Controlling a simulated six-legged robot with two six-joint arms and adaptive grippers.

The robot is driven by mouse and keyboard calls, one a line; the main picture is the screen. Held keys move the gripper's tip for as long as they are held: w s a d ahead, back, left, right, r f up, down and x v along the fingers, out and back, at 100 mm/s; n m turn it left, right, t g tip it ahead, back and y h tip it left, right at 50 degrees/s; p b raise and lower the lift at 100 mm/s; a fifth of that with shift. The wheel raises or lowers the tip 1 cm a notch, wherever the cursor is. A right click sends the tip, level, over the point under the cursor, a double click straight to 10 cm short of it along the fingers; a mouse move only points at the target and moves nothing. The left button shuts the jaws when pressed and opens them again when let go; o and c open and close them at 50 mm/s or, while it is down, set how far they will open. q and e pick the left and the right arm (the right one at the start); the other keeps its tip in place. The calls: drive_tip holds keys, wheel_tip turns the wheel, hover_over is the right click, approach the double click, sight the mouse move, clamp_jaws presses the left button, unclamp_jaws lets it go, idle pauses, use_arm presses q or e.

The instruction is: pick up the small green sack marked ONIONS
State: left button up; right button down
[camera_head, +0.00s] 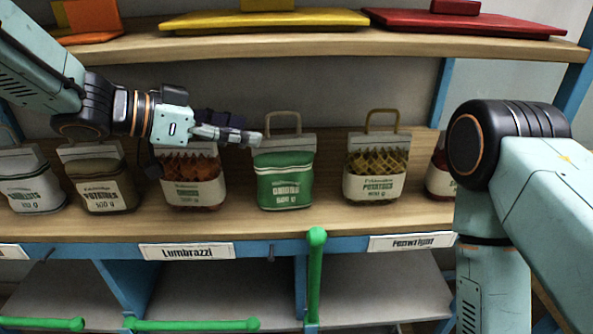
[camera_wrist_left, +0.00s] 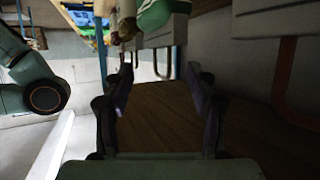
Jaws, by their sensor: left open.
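The small green sack (camera_head: 284,188) stands upright on the middle shelf board. It has a pale top band with a loop handle, and its printed label appears to read ONIONS 500 g. My left gripper (camera_head: 238,136) comes in from the left and is open and empty. Its fingers point right, at about the height of the sack's top band and just left of it, apart from it as far as I can see. In the left wrist view the open fingers (camera_wrist_left: 157,80) frame bare wood, and the green sack (camera_wrist_left: 157,12) shows at the top edge. My right gripper is out of view.
An orange net sack (camera_head: 192,187) stands left of the green one, below my left gripper. A yellow net sack (camera_head: 375,178) stands to its right. A brown sack (camera_head: 103,188) is farther left. The upper shelf (camera_head: 330,45) runs above. A green upright bar (camera_head: 315,275) stands in front below.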

sight(280, 137)
use_arm(q)
drive_tip(key=x, duration=0.6)
drive_tip(key=shift+w+a+f+b, duration=0.15)
drive_tip(key=shift+b, duration=0.15)
drive_tip(key=shift+w+d+f, duration=0.2)
drive_tip(key=shift+w+d, duration=0.05)
drive_tip(key=shift+d, duration=0.1)
drive_tip(key=shift+a, duration=0.15)
drive_tip(key=shift+c, duration=0.3)
drive_tip(key=shift+d, duration=0.25)
drive_tip(key=c, duration=0.4)
drive_tip(key=shift+a, duration=0.2)
drive_tip(key=c, duration=0.5)
drive_tip(key=shift+d, duration=0.1)
clamp_jaws()
